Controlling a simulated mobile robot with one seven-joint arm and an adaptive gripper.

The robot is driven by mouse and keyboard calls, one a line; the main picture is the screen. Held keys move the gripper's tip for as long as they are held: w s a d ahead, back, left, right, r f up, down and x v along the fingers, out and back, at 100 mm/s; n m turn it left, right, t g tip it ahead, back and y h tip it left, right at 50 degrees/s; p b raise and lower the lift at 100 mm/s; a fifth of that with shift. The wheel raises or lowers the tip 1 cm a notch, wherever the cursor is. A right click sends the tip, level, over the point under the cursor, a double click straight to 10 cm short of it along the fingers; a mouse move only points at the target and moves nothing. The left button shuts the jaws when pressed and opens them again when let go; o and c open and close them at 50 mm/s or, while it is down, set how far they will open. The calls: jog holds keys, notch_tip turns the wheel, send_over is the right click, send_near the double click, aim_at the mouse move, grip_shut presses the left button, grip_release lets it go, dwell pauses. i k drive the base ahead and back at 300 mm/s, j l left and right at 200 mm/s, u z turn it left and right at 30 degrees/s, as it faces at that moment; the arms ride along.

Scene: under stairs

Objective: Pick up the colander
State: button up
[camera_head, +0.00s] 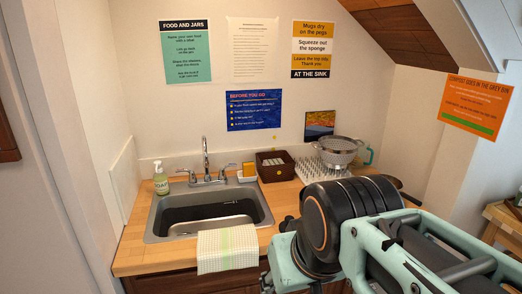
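The colander (343,156) is a grey metal bowl with handles at its rim. It stands upright on a white pegged drying rack (312,172) at the back right of the wooden counter. My teal and black arm fills the lower right of the view, in front of the counter's right part. I cannot make out my gripper's fingers. Nothing of my arm visibly touches the colander.
A sink (156,224) with a tap (206,160) and a draped towel (228,248) is on the left. A soap bottle (161,178), a sponge (249,170) and a brown basket (274,166) stand along the back.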

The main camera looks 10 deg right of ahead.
aim_at(337, 151)
jog(key=i+l, duration=0.2)
jog(key=l, duration=0.25)
jog(key=i+l+z, duration=0.1)
jog(key=i+l, duration=0.15)
jog(key=l, duration=0.2)
jog(key=i+l+z, duration=0.1)
jog(key=l, duration=0.35)
jog(key=i+l, duration=0.45)
jog(key=l, duration=0.45)
jog(key=i+l+u, duration=0.15)
jog(key=l, duration=0.45)
jog(key=i+j+z, duration=0.1)
jog(key=i+z, duration=0.25)
jog(key=k, duration=0.1)
